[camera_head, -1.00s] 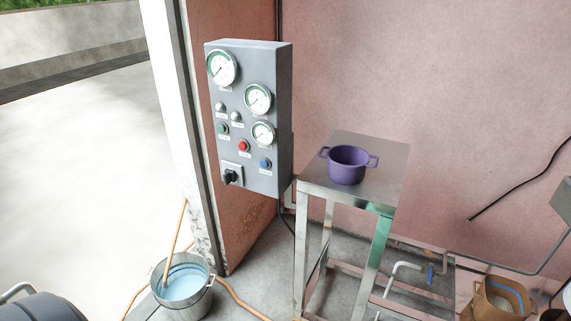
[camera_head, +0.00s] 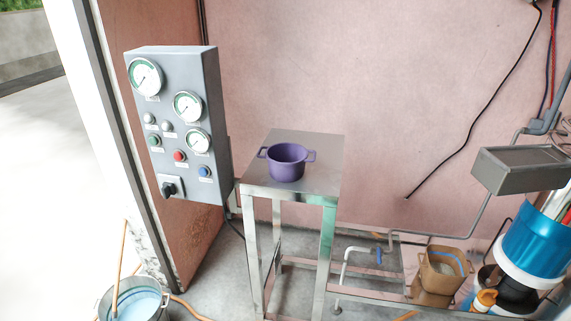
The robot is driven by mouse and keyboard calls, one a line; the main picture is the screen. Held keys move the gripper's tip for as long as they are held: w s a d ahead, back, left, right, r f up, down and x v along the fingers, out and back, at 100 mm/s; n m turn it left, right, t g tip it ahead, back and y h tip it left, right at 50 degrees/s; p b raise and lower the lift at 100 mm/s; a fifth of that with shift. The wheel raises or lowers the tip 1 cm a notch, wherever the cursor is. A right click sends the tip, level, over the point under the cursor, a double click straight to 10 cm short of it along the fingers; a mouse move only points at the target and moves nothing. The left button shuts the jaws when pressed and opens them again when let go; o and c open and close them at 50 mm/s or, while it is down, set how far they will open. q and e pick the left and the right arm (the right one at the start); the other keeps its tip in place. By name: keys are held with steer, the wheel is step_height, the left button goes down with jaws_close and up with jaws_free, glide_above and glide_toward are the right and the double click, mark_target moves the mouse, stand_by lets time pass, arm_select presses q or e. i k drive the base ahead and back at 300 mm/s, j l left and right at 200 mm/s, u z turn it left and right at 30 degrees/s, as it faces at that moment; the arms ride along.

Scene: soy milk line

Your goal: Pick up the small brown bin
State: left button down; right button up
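The small brown bin (camera_head: 440,276) stands low at the lower right of the head view, on a low metal frame near the floor. It is open at the top, and something pale with a blue edge shows inside it. Neither of my grippers shows in this view.
A metal table (camera_head: 318,160) with a purple pot (camera_head: 287,162) stands left of the bin. A grey gauge panel (camera_head: 178,125) is further left. A blue cylinder (camera_head: 533,240), an orange item (camera_head: 485,300) and a grey box (camera_head: 520,168) crowd the bin's right. A bucket (camera_head: 133,304) stands lower left.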

mark_target(444, 269)
steer(key=z, duration=1.25)
